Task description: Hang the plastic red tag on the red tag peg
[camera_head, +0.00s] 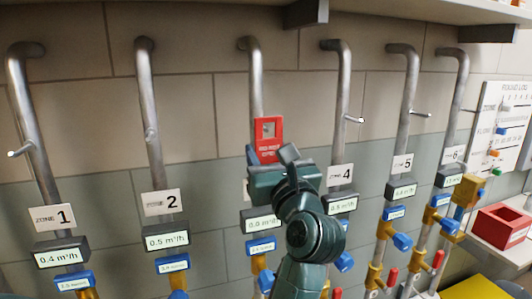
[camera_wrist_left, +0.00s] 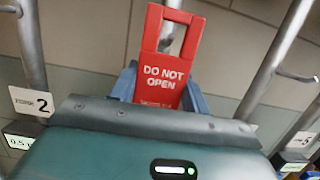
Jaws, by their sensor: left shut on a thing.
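The red tag (camera_head: 268,150) is upright in front of the third pipe (camera_head: 254,75), with a window in its upper part. In the left wrist view it reads "DO NOT OPEN" (camera_wrist_left: 165,78). My left gripper (camera_head: 267,160) is shut on its lower part, with blue fingers at its sides. Through the window I see grey, and I cannot tell whether a peg passes through. Short metal pegs stick out from other pipes: a first-pipe peg (camera_head: 19,152), a second-pipe peg (camera_head: 150,136) and a fourth-pipe peg (camera_head: 354,119). None visible is marked red. My right gripper is not in view.
Signs such as zone 2 (camera_head: 163,203) and zone 4 (camera_head: 341,176) mark the pipes, with meters and valves below. My arm hides the third sign. A shelf (camera_head: 400,10) overhangs above.

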